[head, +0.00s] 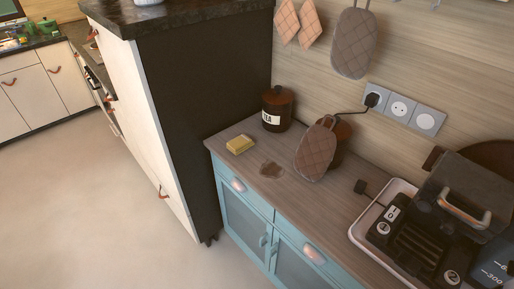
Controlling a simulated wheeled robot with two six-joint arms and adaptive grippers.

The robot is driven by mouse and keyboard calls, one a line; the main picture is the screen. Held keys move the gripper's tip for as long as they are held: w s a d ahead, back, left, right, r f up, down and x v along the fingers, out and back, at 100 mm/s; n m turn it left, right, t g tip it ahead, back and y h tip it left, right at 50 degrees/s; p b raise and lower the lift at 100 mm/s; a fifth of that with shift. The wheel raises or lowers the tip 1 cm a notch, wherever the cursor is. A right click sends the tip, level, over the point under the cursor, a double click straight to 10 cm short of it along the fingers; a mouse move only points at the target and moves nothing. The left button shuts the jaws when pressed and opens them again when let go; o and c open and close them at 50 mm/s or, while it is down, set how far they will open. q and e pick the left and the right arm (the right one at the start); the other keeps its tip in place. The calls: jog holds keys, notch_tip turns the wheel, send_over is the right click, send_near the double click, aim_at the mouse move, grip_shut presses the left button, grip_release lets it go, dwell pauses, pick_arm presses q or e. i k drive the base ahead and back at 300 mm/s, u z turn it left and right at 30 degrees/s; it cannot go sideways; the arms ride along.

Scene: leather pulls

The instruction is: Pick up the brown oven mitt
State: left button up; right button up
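A brown quilted oven mitt (315,152) stands on the wooden counter, tilted against a dark reddish-brown canister (343,137) that it partly hides. A loop shows at its top. A second, greyer-brown quilted mitt (355,44) hangs on the wall above. Neither of my grippers is in view.
The floor (90,200) is clear.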

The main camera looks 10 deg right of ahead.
aim_at(315, 153)
jog(key=u, duration=1.3)
jog(key=i, duration=1.05)
jog(key=z, duration=2.95)
